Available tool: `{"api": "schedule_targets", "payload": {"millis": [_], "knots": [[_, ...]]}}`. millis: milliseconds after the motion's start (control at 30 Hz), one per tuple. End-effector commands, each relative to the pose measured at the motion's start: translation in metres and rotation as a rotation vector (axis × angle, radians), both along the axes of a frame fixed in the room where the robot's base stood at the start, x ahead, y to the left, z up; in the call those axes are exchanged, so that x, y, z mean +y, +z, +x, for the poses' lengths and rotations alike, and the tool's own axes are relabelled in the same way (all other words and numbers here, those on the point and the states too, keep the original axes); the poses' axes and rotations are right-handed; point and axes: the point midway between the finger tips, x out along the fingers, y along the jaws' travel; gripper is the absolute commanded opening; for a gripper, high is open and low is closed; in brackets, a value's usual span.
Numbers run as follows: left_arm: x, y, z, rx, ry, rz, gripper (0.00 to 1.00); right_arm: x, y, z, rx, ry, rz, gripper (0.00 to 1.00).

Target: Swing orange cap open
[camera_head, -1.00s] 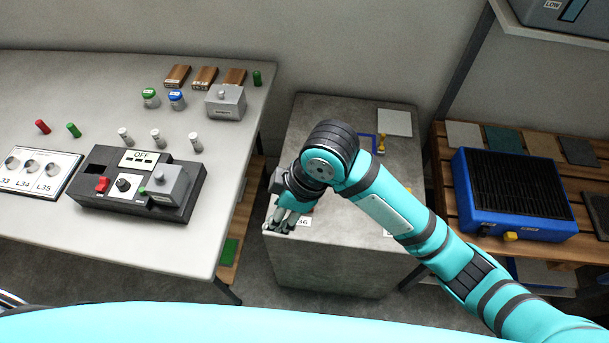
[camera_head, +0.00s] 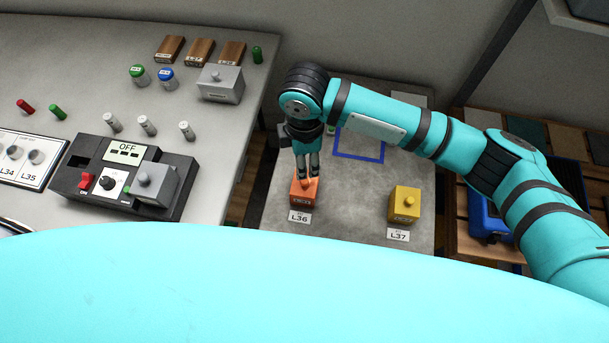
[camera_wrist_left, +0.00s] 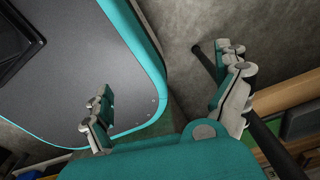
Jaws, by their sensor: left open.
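An orange block with a small knob on top (camera_head: 304,192) sits on the grey stand, behind the label L36. It looks closed, though its top is partly covered by my fingers. My right gripper (camera_head: 307,174) points down at it, fingertips at or just above the knob. The fingers are close together; whether they grip the knob I cannot tell. A yellow block with a knob (camera_head: 404,205) stands to the right, behind label L37. My left gripper (camera_wrist_left: 165,75) shows only in the left wrist view, open with nothing between its fingers.
The grey stand (camera_head: 345,205) also bears a blue square outline (camera_head: 359,144). At left, the white table (camera_head: 230,140) holds a black switch box (camera_head: 85,185), a grey knobbed box (camera_head: 220,84) and several small cylinders. A blue tray (camera_head: 487,215) is right, behind my right arm.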

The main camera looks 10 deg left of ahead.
Motion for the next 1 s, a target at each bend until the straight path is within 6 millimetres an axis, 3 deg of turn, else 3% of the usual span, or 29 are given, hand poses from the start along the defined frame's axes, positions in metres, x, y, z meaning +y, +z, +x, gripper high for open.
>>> {"api": "schedule_targets", "payload": {"millis": [300, 500, 900, 1000], "knots": [[-0.004, 0.002, 0.044, -0.068, -0.001, -0.008, 1.00, 0.000, -0.068, -0.001, 0.002, 0.000, -0.002, 0.43], [-0.003, 0.000, 0.043, -0.065, -0.002, -0.007, 1.00, 0.000, -0.094, -0.001, 0.000, 0.000, 0.000, 0.43], [-0.002, -0.001, 0.023, -0.035, -0.001, -0.003, 1.00, 0.000, -0.103, 0.000, -0.001, 0.002, 0.001, 0.43], [-0.002, -0.001, 0.024, -0.036, -0.001, -0.004, 1.00, 0.000, -0.103, 0.000, -0.001, 0.002, 0.001, 0.32]]}}
